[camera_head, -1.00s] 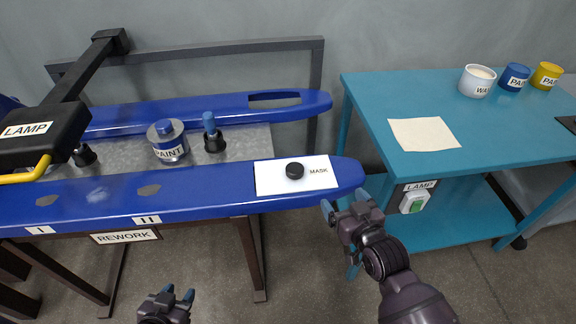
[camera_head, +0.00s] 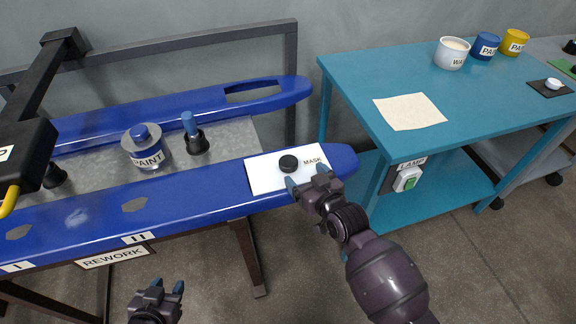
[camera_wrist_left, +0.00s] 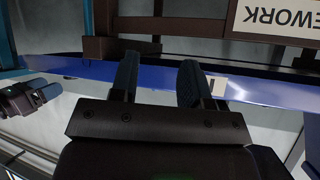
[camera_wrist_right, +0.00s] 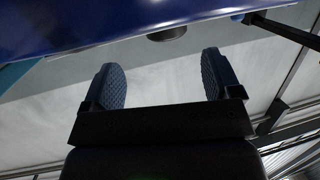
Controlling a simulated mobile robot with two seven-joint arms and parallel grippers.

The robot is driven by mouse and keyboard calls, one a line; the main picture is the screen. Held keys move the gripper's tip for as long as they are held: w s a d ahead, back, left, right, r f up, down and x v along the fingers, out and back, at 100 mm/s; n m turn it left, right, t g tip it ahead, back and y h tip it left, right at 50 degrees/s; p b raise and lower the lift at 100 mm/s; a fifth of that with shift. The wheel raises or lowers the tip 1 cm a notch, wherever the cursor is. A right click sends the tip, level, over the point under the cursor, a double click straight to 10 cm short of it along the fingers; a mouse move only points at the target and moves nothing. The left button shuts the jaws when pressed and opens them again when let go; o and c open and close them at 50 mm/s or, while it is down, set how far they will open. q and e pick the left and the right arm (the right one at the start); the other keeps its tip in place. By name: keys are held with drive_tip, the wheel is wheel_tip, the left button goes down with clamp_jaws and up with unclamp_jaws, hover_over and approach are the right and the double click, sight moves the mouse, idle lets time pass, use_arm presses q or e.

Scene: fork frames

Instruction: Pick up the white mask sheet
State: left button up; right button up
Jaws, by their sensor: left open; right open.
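The white mask sheet (camera_head: 262,178), labelled MASK, lies flat on the right end of the front blue board (camera_head: 205,195). A round black knob (camera_head: 289,162) sits on the sheet. My right gripper (camera_head: 307,182) is open at the sheet's front edge, close to the knob; I cannot tell whether it touches. In the right wrist view, its open fingers (camera_wrist_right: 162,76) have nothing between them, with a blue surface beyond. My left gripper (camera_head: 168,288) is open and empty, low in front of the board; its fingers also show in the left wrist view (camera_wrist_left: 158,80).
A paint can (camera_head: 146,150) and a blue-handled tool (camera_head: 194,135) stand behind the front board. The black lamp arm (camera_head: 45,80) is at left. A teal table (camera_head: 350,75) at right holds a cream sheet (camera_head: 409,112) and several pots.

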sight(289, 162)
drive_tip(key=shift+x, duration=1)
drive_tip(key=x, duration=0.2)
drive_tip(key=a+b+x, duration=0.1)
drive_tip(key=x, duration=0.1)
drive_tip(key=shift+s, duration=0.25)
drive_tip(key=shift+w+a, duration=0.15)
drive_tip(key=shift+w, duration=0.3)
drive_tip(key=c, duration=1.1)
